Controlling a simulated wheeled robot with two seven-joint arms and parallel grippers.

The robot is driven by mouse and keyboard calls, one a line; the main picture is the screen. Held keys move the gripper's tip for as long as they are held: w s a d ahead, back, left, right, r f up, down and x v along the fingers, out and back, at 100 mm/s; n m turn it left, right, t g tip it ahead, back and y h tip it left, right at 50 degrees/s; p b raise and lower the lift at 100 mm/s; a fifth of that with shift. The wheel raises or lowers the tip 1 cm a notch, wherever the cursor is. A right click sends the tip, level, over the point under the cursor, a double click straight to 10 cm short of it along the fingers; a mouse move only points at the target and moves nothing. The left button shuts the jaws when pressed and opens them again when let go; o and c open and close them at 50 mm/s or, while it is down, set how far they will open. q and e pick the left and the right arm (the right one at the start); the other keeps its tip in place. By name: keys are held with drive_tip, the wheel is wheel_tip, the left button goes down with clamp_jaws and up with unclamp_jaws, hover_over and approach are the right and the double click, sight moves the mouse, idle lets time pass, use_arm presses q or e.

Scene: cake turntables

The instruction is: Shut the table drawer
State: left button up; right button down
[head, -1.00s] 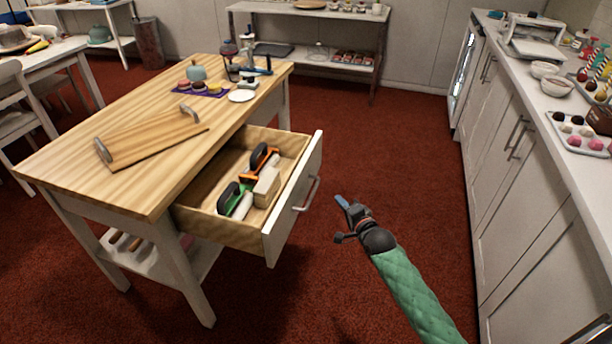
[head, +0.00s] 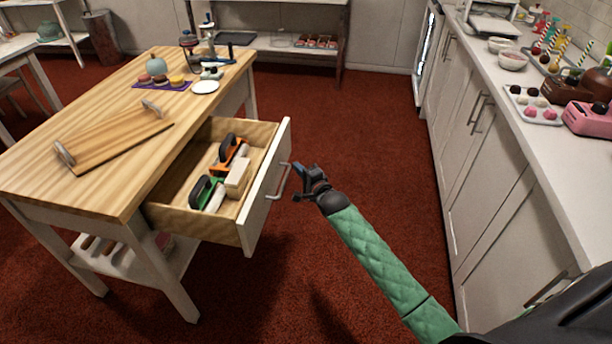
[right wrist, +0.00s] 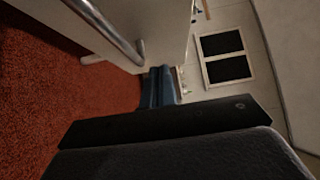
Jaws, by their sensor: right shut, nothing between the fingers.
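The table drawer (head: 262,194) stands pulled out of the wooden-topped table (head: 100,130), its white front facing right. A metal bar handle (head: 282,181) is on that front; it also shows large in the right wrist view (right wrist: 108,28). Inside the drawer lie a green-and-black brush-like tool (head: 205,192), an orange-and-black one (head: 229,152) and a pale block (head: 238,178). My right gripper (head: 297,172) is shut and empty, just right of the handle and close to the drawer front. Its blue fingers show in the right wrist view (right wrist: 160,86) near the drawer front. I cannot tell if they touch it. My left gripper is out of view.
A wooden board with handles (head: 118,135), a purple mat with small cakes (head: 163,84) and a white plate (head: 205,87) are on the tabletop. A white counter (head: 510,130) runs along the right. Red floor (head: 350,120) lies clear between.

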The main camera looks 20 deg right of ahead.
sight(278, 159)
drive_tip(key=w+a, duration=0.2)
drive_tip(key=w, duration=0.1)
drive_tip(key=shift+w+a+p, duration=0.15)
drive_tip(key=shift+a+p, duration=0.15)
drive_tip(key=shift+a, duration=0.1)
drive_tip(key=shift+w+a, duration=0.25)
drive_tip(key=shift+a, duration=0.15)
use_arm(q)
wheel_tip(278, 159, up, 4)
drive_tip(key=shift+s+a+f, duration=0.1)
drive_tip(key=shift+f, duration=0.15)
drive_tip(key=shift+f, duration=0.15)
